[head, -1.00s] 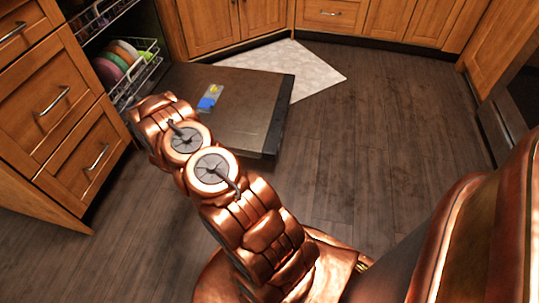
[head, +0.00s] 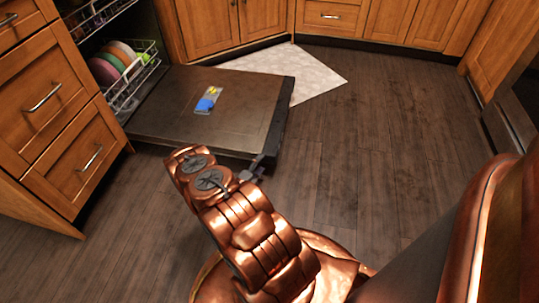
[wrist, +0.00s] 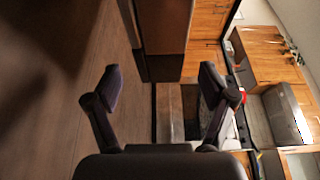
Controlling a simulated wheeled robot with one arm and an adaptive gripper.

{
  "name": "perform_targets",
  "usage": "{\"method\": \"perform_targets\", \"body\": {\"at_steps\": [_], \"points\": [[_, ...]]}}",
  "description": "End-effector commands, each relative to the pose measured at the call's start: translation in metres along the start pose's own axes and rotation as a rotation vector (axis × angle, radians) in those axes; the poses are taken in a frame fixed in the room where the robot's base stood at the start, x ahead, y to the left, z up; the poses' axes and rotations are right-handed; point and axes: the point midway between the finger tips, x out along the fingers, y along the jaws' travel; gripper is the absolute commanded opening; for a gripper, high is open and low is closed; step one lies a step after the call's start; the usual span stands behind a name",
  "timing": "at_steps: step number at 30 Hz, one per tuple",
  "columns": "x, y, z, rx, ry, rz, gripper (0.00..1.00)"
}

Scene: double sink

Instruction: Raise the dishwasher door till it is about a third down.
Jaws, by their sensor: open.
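The dishwasher door (head: 240,112) is down and looks about level, just above the floor, in the head view. A blue and yellow item (head: 208,100) lies on its inner face. My gripper (head: 262,162) is near the door's front right corner, on the near side; I cannot tell whether it touches. In the wrist view, my gripper (wrist: 161,84) has its two dark fingers wide apart with nothing between them. A brown slab (wrist: 165,28) past the fingertips, seen in the sideways wrist view, looks like the door.
A dish rack (head: 130,85) with coloured plates shows inside the dishwasher. Wooden drawers (head: 60,120) stand at the left, next to it. A pale mat (head: 310,75) lies behind the door. The dark wooden floor (head: 380,150) is clear at the right.

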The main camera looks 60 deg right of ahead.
Motion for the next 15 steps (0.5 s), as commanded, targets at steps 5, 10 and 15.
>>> {"method": "perform_targets", "body": {"at_steps": [5,10,15], "points": [[0.021,0.002,-0.001,0.002,0.004,0.000,0.82],[0.044,0.002,-0.001,0.002,0.004,0.001,0.82],[0.062,0.002,0.000,0.000,0.003,0.003,0.82]]}}
